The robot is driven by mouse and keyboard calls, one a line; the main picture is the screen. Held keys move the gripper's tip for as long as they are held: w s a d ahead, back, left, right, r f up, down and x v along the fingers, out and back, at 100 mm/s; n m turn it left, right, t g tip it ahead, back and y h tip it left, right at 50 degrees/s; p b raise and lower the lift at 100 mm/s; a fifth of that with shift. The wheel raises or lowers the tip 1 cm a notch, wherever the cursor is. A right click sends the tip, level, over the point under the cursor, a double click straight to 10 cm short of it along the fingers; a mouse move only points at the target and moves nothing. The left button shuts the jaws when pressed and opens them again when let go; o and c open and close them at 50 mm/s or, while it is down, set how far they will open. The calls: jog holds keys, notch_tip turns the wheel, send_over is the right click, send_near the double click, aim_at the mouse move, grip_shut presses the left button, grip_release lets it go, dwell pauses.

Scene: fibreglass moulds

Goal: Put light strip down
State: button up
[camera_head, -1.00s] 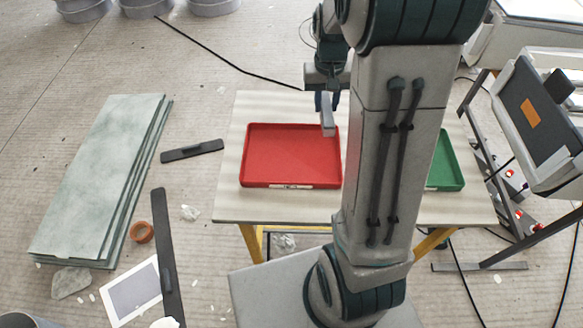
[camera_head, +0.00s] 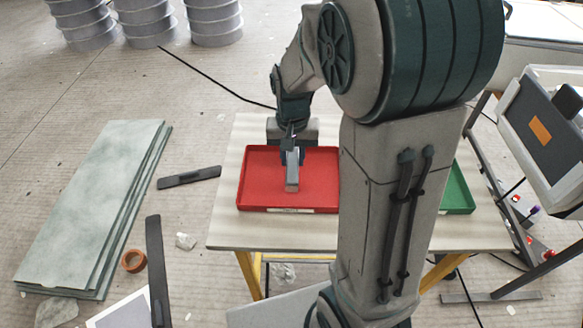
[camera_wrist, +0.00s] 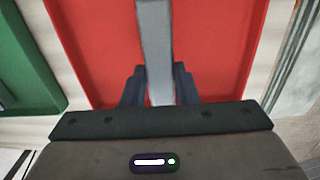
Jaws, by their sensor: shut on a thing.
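My gripper (camera_head: 291,158) is shut on the light strip (camera_head: 292,178), a narrow grey bar, and holds it over the red tray (camera_head: 257,200). In the wrist view the strip (camera_wrist: 156,40) stands out between the two dark fingers (camera_wrist: 160,90), with the red tray (camera_wrist: 215,45) behind it. I cannot tell whether the strip touches the tray floor. No other thing shows in the visible part of the red tray. My arm hides the tray's right edge in the head view.
A green tray (camera_head: 457,192) stands right of my arm on the pale table (camera_head: 270,232); it also shows in the wrist view (camera_wrist: 30,65). Greenish panels (camera_head: 95,200) and dark bars (camera_head: 189,177) lie on the floor at left. A screen unit (camera_head: 540,130) stands at right.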

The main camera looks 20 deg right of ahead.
aim_at(292, 168)
jog(key=shift+f+b, duration=0.45)
jog(key=shift+f, duration=1.6)
jog(key=shift+f, duration=0.1)
jog(key=o, duration=1)
notch_tip(292, 168, up, 12)
jog(key=shift+r+p, duration=0.1)
jog(key=shift+p, duration=1.1)
jog(key=shift+s+r+n+t, duration=0.1)
jog(key=shift+s+n+t, duration=0.4)
jog(key=shift+s, duration=1.8)
jog(key=shift+s+r+n+t, duration=0.15)
jog(key=shift+s+n, duration=0.55)
jog(key=shift+s, duration=1.55)
jog(key=shift+s+r+n+t, duration=0.1)
jog(key=shift+s+n+t, duration=0.4)
jog(key=shift+s, duration=1.8)
